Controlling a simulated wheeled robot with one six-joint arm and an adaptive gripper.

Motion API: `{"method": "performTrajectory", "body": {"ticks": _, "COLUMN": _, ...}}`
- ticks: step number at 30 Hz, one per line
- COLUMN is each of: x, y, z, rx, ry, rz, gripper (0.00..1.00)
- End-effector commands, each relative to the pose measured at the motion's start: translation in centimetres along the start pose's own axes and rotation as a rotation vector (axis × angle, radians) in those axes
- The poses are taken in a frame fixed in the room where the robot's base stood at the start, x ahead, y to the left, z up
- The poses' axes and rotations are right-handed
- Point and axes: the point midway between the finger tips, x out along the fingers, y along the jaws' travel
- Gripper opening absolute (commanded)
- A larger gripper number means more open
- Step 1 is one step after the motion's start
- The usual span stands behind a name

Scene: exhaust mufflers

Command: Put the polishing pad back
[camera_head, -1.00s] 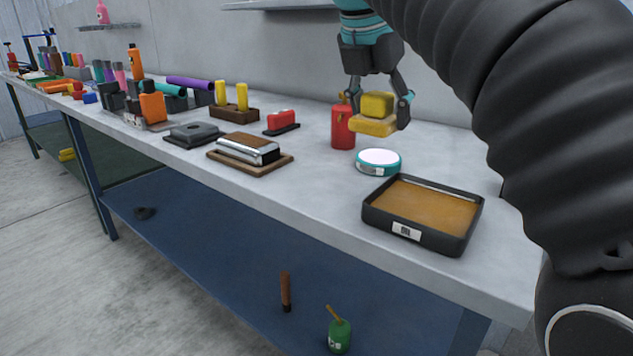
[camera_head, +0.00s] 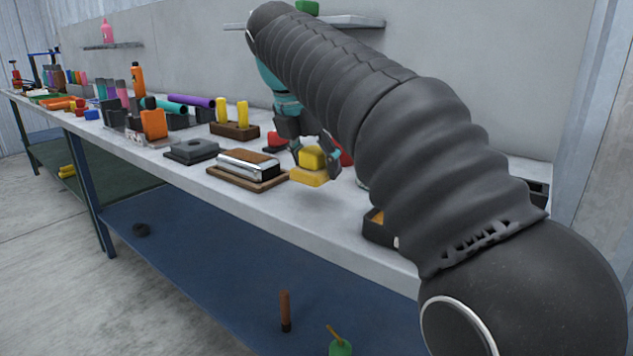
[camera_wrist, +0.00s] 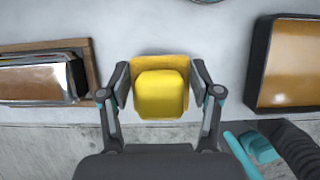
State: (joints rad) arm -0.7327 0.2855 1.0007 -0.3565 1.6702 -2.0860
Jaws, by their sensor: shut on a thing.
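The polishing pad, which I take to be the yellow block on a flatter yellow base (camera_head: 312,160), is between the fingers of my gripper (camera_head: 316,153). The wrist view also shows the pad (camera_wrist: 160,93), with my gripper (camera_wrist: 160,82) shut on it from its left and right sides. The pad is over the grey table (camera_head: 325,210) near its front edge, right of a wooden board with a metal-sided block (camera_head: 248,166). I cannot tell how high it is above the table.
A dark tray with an amber surface (camera_wrist: 292,62) is to the right, mostly hidden by my arm in the head view. A black block (camera_head: 192,150) and a wooden holder with yellow pieces (camera_head: 234,129) stand farther left. Bare tabletop lies around the pad.

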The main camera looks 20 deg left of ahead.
Motion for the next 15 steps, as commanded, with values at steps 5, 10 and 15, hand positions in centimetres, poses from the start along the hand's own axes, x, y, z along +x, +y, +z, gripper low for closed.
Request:
{"method": "performTrajectory", "body": {"ticks": 5, "x": 2.5, "y": -0.1, "z": -1.1, "rx": 0.0, "ry": 0.0, "rz": -0.001, "gripper": 0.26}}
{"method": "performTrajectory", "body": {"ticks": 10, "x": 3.5, "y": -0.1, "z": -1.5, "rx": 0.001, "ry": 0.0, "rz": 0.0, "gripper": 0.26}}
{"method": "performTrajectory", "body": {"ticks": 15, "x": 3.5, "y": -0.1, "z": -1.5, "rx": 0.001, "ry": 0.0, "rz": 0.001, "gripper": 0.26}}
